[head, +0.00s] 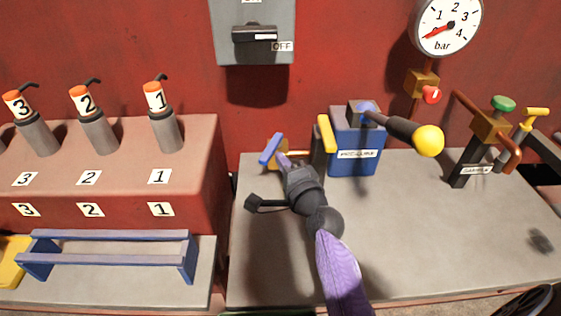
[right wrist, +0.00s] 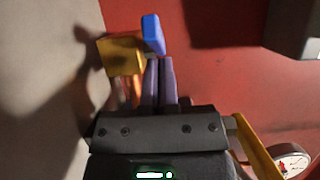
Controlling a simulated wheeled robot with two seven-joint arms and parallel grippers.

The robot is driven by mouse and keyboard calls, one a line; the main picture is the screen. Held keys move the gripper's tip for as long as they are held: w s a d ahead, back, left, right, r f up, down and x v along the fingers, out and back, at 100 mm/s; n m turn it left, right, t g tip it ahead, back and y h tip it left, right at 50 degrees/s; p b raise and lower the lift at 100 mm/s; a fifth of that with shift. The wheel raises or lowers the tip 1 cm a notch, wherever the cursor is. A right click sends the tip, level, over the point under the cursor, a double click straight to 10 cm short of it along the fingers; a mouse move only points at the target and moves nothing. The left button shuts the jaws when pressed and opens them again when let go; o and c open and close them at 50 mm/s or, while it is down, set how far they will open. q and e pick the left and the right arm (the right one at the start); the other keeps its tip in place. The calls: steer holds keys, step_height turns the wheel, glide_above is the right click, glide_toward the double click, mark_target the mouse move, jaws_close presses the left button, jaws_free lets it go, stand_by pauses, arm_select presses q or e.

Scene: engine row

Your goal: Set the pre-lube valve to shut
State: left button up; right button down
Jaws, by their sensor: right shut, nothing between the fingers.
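The pre-lube valve has a blue lever (head: 270,149) and a brass-yellow body (head: 300,154), left of the blue pump box (head: 352,154) labelled PRE-LUBE. In the head view the lever slants from lower left to upper right, and my gripper partly hides the body. My right gripper (head: 283,162) is shut and empty, its tips close by the lever. In the right wrist view the shut fingers (right wrist: 160,62) end just below the blue lever (right wrist: 152,34), beside the yellow body (right wrist: 122,55). I cannot tell whether they touch it. My left gripper is not in view.
A yellow upright handle (head: 326,134) and a yellow-knobbed pump lever (head: 428,140) stand close on the right. The sample valve (head: 490,125) is farther right. A red block (head: 120,140) with numbered plugs stands left. The front bench top (head: 430,250) is clear.

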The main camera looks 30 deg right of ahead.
steer(key=shift+w+a, duration=0.15)
steer(key=shift+w, duration=0.05)
